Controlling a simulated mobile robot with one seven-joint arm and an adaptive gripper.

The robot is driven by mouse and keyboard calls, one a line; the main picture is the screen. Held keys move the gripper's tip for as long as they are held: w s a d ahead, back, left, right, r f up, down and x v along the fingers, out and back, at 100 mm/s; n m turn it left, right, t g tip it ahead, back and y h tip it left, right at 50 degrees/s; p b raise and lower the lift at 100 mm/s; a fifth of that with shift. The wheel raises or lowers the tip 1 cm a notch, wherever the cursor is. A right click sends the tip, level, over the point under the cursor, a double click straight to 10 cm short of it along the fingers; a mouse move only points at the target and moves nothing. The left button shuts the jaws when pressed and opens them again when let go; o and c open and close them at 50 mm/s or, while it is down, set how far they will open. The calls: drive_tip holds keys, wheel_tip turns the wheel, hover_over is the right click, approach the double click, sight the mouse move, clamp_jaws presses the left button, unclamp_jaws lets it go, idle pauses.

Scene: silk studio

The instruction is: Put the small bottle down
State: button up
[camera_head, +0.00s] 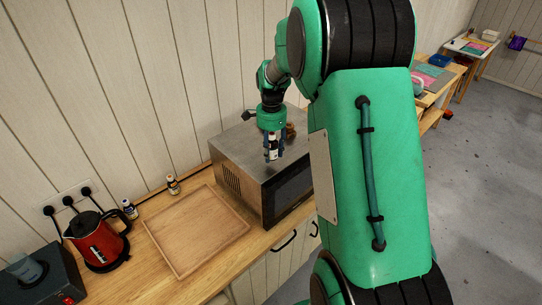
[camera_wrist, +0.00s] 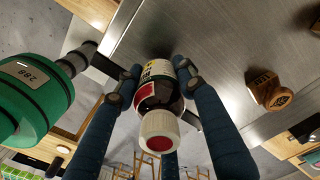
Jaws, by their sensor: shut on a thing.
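The small bottle (camera_wrist: 157,97) has a white cap and a white, red and yellow label. It is between the fingers of my gripper (camera_wrist: 155,85), which is shut on it. In the head view my gripper (camera_head: 272,150) points down with the bottle (camera_head: 272,148) in it, over the top of the steel microwave (camera_head: 240,150). I cannot tell whether the bottle touches the microwave's top.
A brown object (camera_head: 291,131) stands on the microwave, close by on the right. On the counter are a wooden tray (camera_head: 158,262), empty, two other small bottles (camera_head: 173,185) (camera_head: 129,208), a red kettle (camera_head: 98,240) and a dark appliance (camera_head: 40,282).

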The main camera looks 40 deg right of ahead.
sight(271, 156)
drive_tip(key=shift+w, duration=0.15)
drive_tip(key=shift+w+d+f, duration=0.15)
drive_tip(key=shift+w+d, duration=0.1)
drive_tip(key=shift+w, duration=0.1)
drive_tip(key=shift+f+p, duration=0.3)
drive_tip(key=shift+f, duration=1.35)
drive_tip(key=shift+f, duration=0.15)
drive_tip(key=o, duration=1.2)
wheel_tip(271, 156, up, 12)
drive_tip(key=shift+r+b, duration=0.2)
drive_tip(key=shift+b, duration=0.15)
